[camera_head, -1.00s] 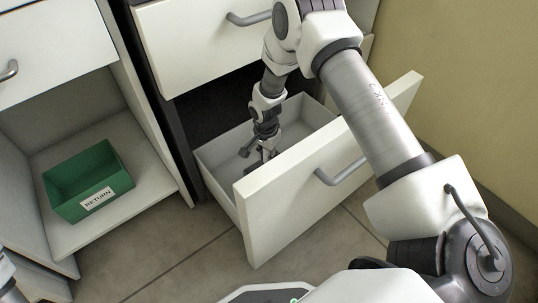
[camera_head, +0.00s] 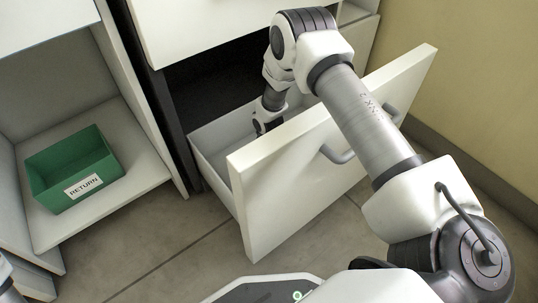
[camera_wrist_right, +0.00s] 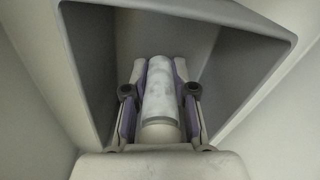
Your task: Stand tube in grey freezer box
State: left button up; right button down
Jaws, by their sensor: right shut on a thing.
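A pale, whitish tube (camera_wrist_right: 159,95) is held between the purple-padded fingers of my right gripper (camera_wrist_right: 160,72) in the right wrist view. The grey freezer box (camera_wrist_right: 85,75) has its walls and rim around the fingers and tube. The tube's far end points into the box; whether it touches the bottom cannot be told. In the head view my right wrist reaches down into the open drawer (camera_head: 310,165), and the drawer front hides the gripper, tube and box. My left gripper is not in view.
The drawer's white front panel stands close beside my right arm. A green bin labelled RETURN (camera_head: 75,170) sits on an open shelf (camera_head: 120,190) at left. Pale drawer surfaces lie on both sides of the grey box in the wrist view.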

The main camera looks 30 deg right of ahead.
jog(key=c, duration=0.9)
grip_release()
jog(key=shift+f, duration=0.1)
jog(key=shift+c, duration=0.2)
notch_tip(320, 180, up, 12)
jog(key=p, duration=0.8)
jog(key=shift+a+r, duration=0.15)
jog(key=shift+r, duration=0.05)
